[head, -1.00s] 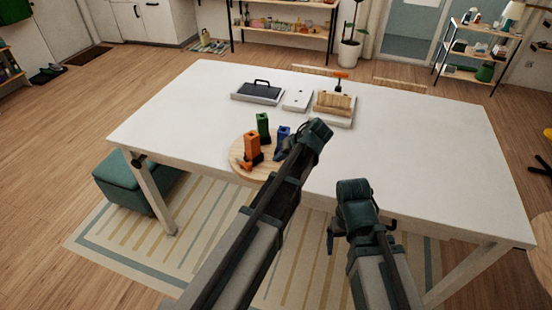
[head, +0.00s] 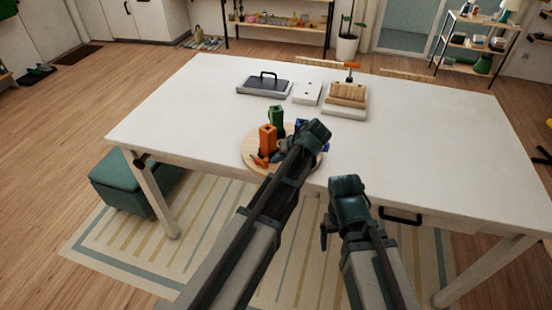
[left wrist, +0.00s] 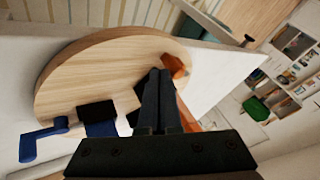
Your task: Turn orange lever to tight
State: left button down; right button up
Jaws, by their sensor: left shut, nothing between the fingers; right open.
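An orange post (head: 267,138) stands near the left side of a round wooden board (head: 250,163) at the table's front edge. Its orange lever (head: 261,161) sticks out low at the post's foot. A green post (head: 276,116) stands behind it, and a blue post (head: 301,125) is partly hidden by my left arm. In the left wrist view my left gripper (left wrist: 157,76) is shut and empty over the board. Its tips are close beside an orange part (left wrist: 174,66); I cannot tell whether they touch. My right gripper (head: 326,235) is open and empty, before the table's front edge.
Behind on the white table (head: 200,115) are a dark-topped tray (head: 264,87), a white plate (head: 307,93) and a wooden block fixture (head: 347,96) with an orange handle. A blue lever (left wrist: 40,143) lies by the board's edge.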

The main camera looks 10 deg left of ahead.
pick_arm(q)
jog(key=shift+s+a+m, duration=0.1)
jog(key=shift+s+m, duration=0.25)
jog(key=shift+m, duration=0.05)
